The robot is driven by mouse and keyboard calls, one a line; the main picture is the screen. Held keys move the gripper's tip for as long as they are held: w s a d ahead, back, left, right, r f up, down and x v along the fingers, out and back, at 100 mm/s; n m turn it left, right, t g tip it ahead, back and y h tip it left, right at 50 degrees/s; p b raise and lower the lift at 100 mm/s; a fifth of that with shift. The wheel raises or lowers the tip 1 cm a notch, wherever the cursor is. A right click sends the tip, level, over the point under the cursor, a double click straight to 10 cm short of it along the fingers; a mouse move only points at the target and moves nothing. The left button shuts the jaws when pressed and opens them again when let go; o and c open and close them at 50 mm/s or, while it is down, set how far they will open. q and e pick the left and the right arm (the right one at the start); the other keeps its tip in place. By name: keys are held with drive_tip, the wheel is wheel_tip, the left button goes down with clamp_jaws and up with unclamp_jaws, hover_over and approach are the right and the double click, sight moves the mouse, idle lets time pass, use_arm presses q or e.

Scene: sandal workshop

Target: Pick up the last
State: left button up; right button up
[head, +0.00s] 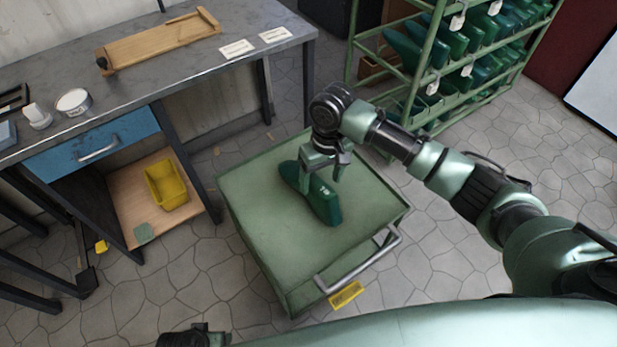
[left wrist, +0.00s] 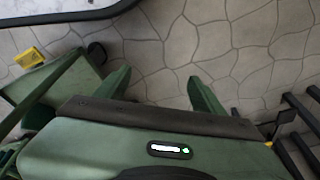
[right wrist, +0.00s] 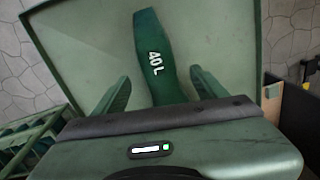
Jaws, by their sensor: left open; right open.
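The green last (head: 322,199) lies on top of the green cart (head: 260,222), long side slanting from upper left to lower right. In the right wrist view the last (right wrist: 150,40) shows the white marking "40 L". My right gripper (head: 322,172) is above the last in the head view. In the right wrist view its open fingers (right wrist: 160,92) stand either side of the last, with gaps showing; whether they are down at its level I cannot tell. My left gripper (left wrist: 155,90) is open and empty over the stone floor, away from the last.
A workbench (head: 150,75) with a wooden board (head: 160,42) and two white cards stands at the left. A green rack (head: 440,50) of several lasts is behind the cart. The cart's handle (head: 360,262) faces me. A yellow bin (head: 166,186) sits under the bench.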

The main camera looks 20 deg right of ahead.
drive_tip(key=shift+w+f, duration=0.15)
drive_tip(key=shift+f, duration=0.45)
drive_tip(key=shift+f+b, duration=0.3)
drive_tip(key=shift+f, duration=0.1)
drive_tip(key=shift+a+f, duration=0.1)
drive_tip(key=shift+f, duration=0.3)
drive_tip(key=f+b, duration=0.1)
drive_tip(key=f, duration=0.1)
drive_tip(key=f+b, duration=0.1)
drive_tip(key=f, duration=0.1)
drive_tip(key=shift+a+f, duration=0.2)
drive_tip(key=shift+f, duration=0.2)
use_arm(q)
wheel_tip(320, 180, up, 9)
drive_tip(key=w, duration=0.2)
drive_tip(key=shift+f+t, duration=0.2)
drive_tip(key=shift+t, duration=0.1)
use_arm(e)
drive_tip(key=shift+r, duration=0.1)
drive_tip(key=c, duration=1.4)
